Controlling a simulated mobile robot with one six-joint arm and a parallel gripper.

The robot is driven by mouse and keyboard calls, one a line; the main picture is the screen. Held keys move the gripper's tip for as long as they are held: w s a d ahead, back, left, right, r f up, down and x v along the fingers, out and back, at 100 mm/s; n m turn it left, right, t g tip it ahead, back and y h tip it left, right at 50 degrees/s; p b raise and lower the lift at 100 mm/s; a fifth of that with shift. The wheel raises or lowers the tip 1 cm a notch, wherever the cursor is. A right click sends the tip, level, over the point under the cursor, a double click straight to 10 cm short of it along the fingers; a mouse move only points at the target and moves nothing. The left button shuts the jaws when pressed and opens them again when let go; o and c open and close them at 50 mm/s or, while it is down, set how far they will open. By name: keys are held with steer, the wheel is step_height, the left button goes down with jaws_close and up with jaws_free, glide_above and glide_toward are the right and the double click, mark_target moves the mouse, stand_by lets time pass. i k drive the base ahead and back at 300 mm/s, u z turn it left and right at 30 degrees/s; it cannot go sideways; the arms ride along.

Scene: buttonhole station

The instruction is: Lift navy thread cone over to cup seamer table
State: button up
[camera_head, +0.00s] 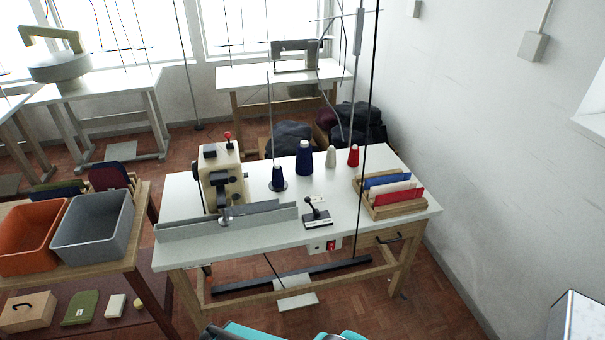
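A tall navy thread cone (304,160) stands upright on the white top of the buttonhole table (345,212), near its back edge. A smaller navy cone (278,180) sits on a dark round base at the foot of a thin rod, left of the tall one. A machine with a round grey drum and a curved beige arm, apparently the cup seamer (60,66), stands on a white table (110,88) at the back left. My gripper is not in view; only teal parts of my own body show at the bottom edge.
A pale cone (331,157) and a red cone (353,156) stand right of the tall navy one. A beige machine (222,176), a wooden rack (390,195) and thin vertical poles crowd the tabletop. Orange (30,236) and grey (93,229) bins fill the left bench.

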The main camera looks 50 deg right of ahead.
mark_target(277, 176)
steer(key=z, duration=0.65)
steer(key=i, duration=0.65)
steer(key=u, duration=0.5)
